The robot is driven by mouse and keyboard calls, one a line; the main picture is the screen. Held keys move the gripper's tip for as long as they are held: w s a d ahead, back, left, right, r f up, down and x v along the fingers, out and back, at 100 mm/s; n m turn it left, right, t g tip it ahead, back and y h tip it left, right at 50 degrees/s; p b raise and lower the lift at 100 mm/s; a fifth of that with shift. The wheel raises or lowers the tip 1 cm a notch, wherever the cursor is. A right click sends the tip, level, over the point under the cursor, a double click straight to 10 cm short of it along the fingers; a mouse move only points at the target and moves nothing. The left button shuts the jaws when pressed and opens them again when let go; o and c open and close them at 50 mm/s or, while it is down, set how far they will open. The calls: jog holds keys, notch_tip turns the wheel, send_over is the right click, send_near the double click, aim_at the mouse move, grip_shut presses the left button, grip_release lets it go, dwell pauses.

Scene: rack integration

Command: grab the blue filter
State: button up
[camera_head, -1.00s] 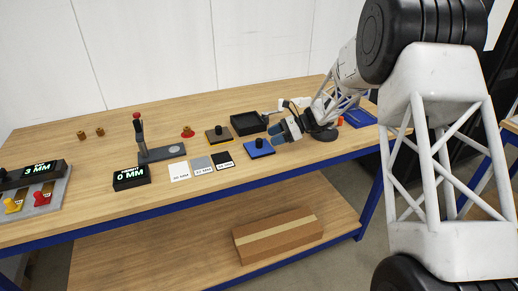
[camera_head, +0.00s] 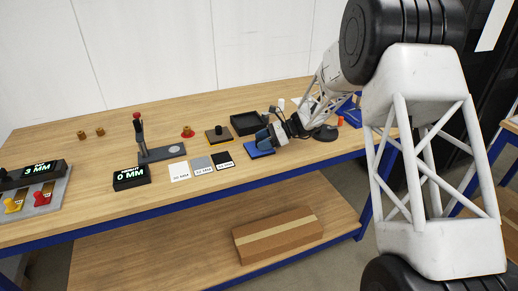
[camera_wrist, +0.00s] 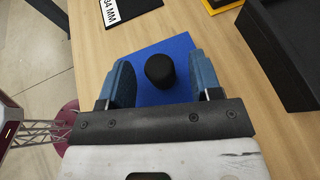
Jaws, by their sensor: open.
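The blue filter (camera_wrist: 178,53) is a flat blue square with a black knob (camera_wrist: 159,69) on top. In the wrist view the knob sits between my two open fingers, with a gap on both sides. In the head view the blue filter (camera_head: 258,153) lies on the table near the front edge, partly covered by my gripper (camera_head: 267,138). My gripper also shows in the wrist view (camera_wrist: 160,82), open and empty.
A yellow-edged filter with a black knob (camera_head: 219,135) lies behind and left. A black tray (camera_head: 246,122) stands behind. Cards marked in MM (camera_head: 201,165) lie to the left, along with a lever press (camera_head: 160,152). The table's front edge is close.

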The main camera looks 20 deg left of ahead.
dwell(0.4)
jog(key=c, duration=1)
jog(key=shift+r, duration=0.1)
jog(key=shift+r, duration=1.5)
jog(key=shift+s+d+r, duration=0.15)
jog(key=shift+s+r, duration=0.05)
jog(key=s+d, duration=0.2)
jog(key=s, duration=0.2)
jog(key=s+d+r, duration=0.1)
jog(key=s+d, duration=0.2)
jog(key=s, duration=0.1)
jog(key=s+d, duration=0.3)
jog(key=s, duration=0.2)
jog(key=shift+d+r, duration=0.2)
jog(key=shift+d, duration=0.05)
